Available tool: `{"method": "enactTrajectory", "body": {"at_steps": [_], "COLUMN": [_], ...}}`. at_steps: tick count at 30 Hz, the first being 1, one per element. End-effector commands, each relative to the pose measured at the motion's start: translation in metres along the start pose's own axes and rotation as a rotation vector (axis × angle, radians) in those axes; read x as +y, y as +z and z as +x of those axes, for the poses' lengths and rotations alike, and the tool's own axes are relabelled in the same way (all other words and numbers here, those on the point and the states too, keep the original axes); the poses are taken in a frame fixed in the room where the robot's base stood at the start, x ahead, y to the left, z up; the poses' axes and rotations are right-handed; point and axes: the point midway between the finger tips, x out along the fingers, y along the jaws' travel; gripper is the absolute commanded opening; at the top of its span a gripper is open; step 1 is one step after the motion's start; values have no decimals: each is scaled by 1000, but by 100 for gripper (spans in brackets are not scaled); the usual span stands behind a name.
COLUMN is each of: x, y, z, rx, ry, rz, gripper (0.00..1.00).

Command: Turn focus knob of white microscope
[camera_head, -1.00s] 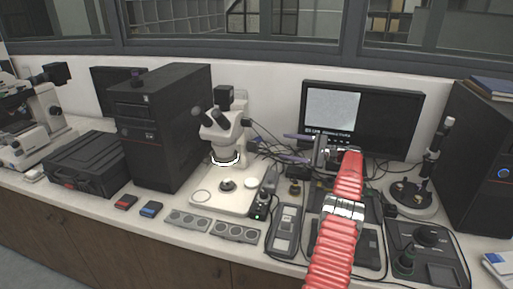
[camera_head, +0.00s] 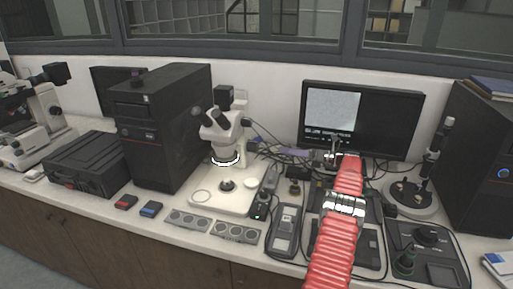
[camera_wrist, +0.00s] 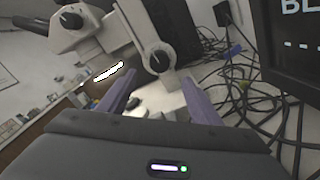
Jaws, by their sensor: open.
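The white microscope (camera_head: 226,128) stands on its white base left of the image centre in the head view. In the wrist view its white arm and column (camera_wrist: 138,20) fill the upper middle. The round black focus knob (camera_wrist: 160,61) is on the side of the column, near the picture's centre. In the head view the knob (camera_head: 247,122) is small on the microscope's right side. My gripper (camera_head: 264,141) is open to the right of the microscope. In the wrist view its purple fingers (camera_wrist: 160,80) point towards the knob, one on either side of it in the picture. Contact is not visible.
A monitor (camera_head: 383,118) stands behind my arm. Loose black cables (camera_wrist: 245,95) lie right of the fingers. A black computer tower (camera_head: 160,125) is close to the microscope's left. Control boxes and a handheld meter (camera_head: 284,231) cover the bench front.

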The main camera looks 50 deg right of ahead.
Motion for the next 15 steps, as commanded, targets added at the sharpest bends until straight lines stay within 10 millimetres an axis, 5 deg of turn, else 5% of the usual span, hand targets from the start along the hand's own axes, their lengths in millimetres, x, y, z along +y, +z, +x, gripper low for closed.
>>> {"method": "enactTrajectory", "body": {"at_steps": [15], "x": [0], "y": [0], "z": [1], "rx": [0], "ry": [0], "rz": [80], "gripper": [58]}}
